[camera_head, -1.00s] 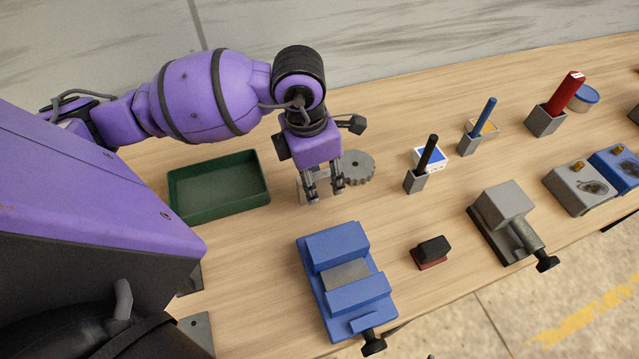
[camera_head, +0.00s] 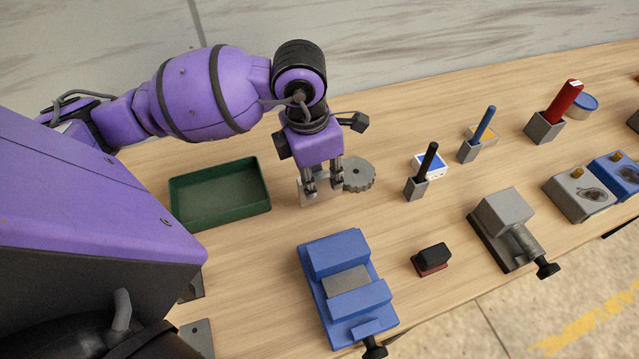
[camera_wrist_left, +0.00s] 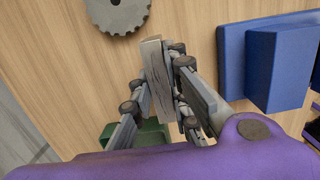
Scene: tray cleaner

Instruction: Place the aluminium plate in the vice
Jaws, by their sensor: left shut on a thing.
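My left gripper (camera_head: 323,190) points down over the table between the green tray and the grey gear. It is shut on the aluminium plate (camera_head: 310,186), a light grey piece mostly hidden by the fingers in the head view. In the left wrist view the plate (camera_wrist_left: 158,80) stands on edge between the two fingers (camera_wrist_left: 160,100), with dark scratches on its face. The blue vice (camera_head: 333,258) stands in front of the gripper, apart from it, with a grey gap between its blue jaws. The vice also shows in the left wrist view (camera_wrist_left: 275,65). My right gripper is not in view.
A green tray (camera_head: 262,207) lies left of the gripper and a grey gear (camera_head: 359,174) right of it. A black and red block (camera_head: 431,259) and a grey vice-like fixture (camera_head: 503,214) stand to the right. Several pens in holders stand behind. Wood between gripper and blue vice is clear.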

